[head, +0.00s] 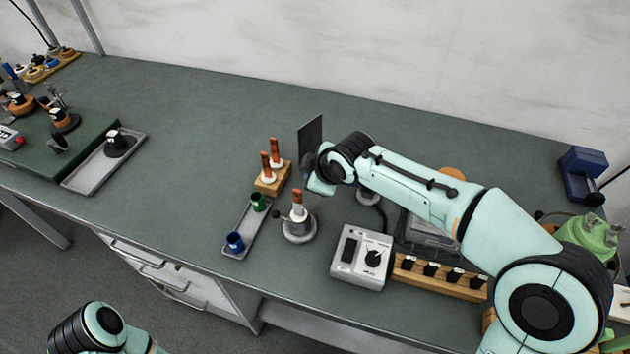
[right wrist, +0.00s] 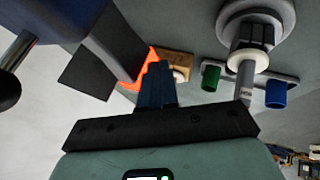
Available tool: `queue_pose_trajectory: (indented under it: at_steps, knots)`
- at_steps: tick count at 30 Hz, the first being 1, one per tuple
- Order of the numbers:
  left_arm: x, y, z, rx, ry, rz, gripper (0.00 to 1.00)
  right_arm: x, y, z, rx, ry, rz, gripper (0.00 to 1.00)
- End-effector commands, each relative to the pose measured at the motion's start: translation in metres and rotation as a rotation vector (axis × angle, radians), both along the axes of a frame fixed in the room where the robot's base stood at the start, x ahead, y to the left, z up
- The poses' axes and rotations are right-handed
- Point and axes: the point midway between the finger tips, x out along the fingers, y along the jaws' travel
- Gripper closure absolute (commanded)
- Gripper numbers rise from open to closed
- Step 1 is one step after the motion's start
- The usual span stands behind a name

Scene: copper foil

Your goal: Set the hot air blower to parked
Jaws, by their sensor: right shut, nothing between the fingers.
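I cannot single out the hot air blower with certainty. A dark upright plate (head: 311,136) stands beside my right gripper (head: 316,182); in the right wrist view a dark plate (right wrist: 88,75) adjoins a blue-grey body (right wrist: 40,20) with a bright orange edge beside it. A rod with a black knob (right wrist: 8,90) shows at the left there. My right gripper's blue fingers (right wrist: 156,84) are shut and empty; contact with the plate cannot be told. My right forearm hides part of the equipment behind it. Only part of my left arm shows, without its gripper.
A round-based stand (head: 298,230) holds a copper-coloured rod. Nearby are a wooden block (head: 268,186), a tray with green and blue cups (head: 240,240), a grey control box (head: 350,278) with a dial and a wooden switch strip (head: 440,285). The bench's left middle is clear.

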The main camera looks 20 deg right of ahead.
Motion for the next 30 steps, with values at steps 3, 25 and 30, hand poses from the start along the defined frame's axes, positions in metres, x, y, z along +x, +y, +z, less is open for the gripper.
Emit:
queue_pose_trajectory:
  at_steps: [3, 25, 30]
  knots:
    - [-0.001, 0.0, 0.006, -0.001, 0.004, -0.001, 1.0, 0.015, -0.002, 0.001, 0.0, 0.001, -0.041, 1.0]
    - [-0.003, 0.0, 0.022, -0.003, 0.019, -0.005, 1.0, 0.075, -0.034, 0.001, 0.0, -0.001, -0.281, 1.0]
    - [-0.003, 0.0, 0.024, -0.004, 0.02, -0.005, 1.0, 0.078, -0.037, 0.0, 0.001, -0.001, -0.281, 1.0]
